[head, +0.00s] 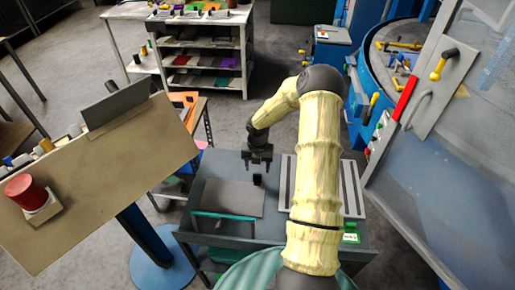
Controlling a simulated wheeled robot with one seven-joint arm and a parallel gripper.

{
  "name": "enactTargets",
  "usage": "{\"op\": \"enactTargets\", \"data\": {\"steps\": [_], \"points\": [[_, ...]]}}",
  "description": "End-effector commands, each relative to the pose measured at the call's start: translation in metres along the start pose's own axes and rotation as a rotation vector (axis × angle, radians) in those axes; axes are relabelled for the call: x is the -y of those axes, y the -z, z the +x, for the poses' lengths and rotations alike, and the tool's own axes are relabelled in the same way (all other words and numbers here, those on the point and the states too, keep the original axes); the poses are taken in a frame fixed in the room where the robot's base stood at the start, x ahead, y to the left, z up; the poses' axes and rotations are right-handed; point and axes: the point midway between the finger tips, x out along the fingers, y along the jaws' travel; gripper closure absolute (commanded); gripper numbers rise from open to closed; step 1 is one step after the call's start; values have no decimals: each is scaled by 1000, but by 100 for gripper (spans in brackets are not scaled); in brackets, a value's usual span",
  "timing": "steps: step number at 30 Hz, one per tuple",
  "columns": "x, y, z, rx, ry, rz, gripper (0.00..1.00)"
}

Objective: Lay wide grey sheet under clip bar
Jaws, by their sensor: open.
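A wide grey sheet (227,198) lies flat on the dark worktable, left of my arm. A small black block (258,180) shows at its right edge; I cannot tell if it is fixed to the sheet. My gripper (257,164) points down just behind and above this block, open and with nothing seen between its fingers. A thin teal strip (222,215) runs along the sheet's front edge. A light grey plate with dark lengthwise bands (287,184) lies to the right, its middle hidden by my arm. I cannot tell which part is the clip bar.
A tan panel with a red button (25,190) stands at the left, near the dark table (208,168). A blue round machine (375,62) and a large clear-windowed door (440,130) stand at the right. A shelf rack (205,60) is behind, with open floor before it.

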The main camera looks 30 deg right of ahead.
Motion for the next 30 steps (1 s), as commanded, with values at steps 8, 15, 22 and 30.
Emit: {"op": "enactTargets", "data": {"steps": [8, 15, 22, 30], "points": [[0, -1, -56, 4, 0, 1, 42], [0, -1, -99, 2, 0, 2, 42], [0, 0, -114, -1, 0, -1, 42], [0, 0, -114, -1, 0, -1, 42]]}}
